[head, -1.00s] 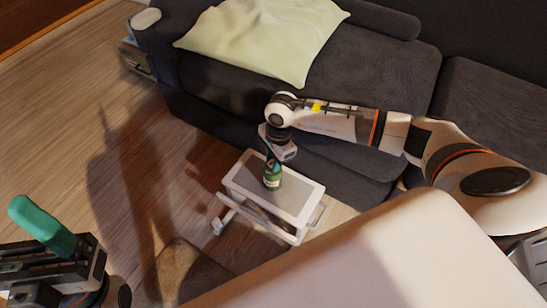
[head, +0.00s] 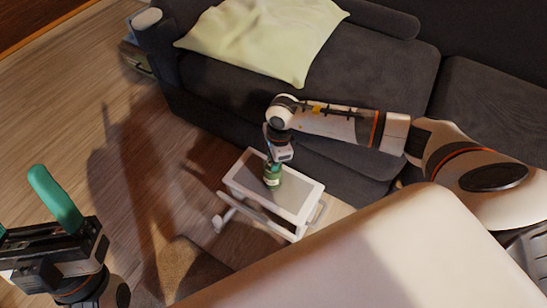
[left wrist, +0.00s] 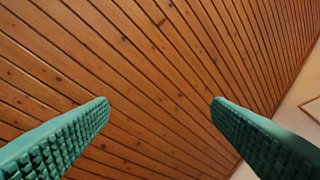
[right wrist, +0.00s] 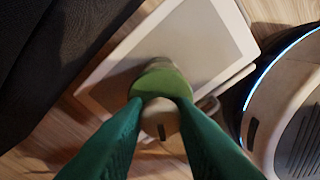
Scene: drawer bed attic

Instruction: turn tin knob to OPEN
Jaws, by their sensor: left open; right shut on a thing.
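The small green tin (head: 273,181) with a pale label stands upright on a little white table. My right gripper (head: 274,164) comes down over its top. In the right wrist view the green fingers of this gripper (right wrist: 160,100) are closed on the tin's knob (right wrist: 160,82), a rounded green part. A beige part with a dark mark shows between the fingers. No OPEN mark can be read. My left gripper (head: 28,205) is open and empty at the lower left, far from the tin. Its spread fingers show in the left wrist view (left wrist: 160,103).
The white table (head: 238,182) has a grey top and a side rail. A dark sofa (head: 385,75) with a pale green cushion (head: 265,38) stands right behind it. Wooden floor (head: 70,110) is clear on the left.

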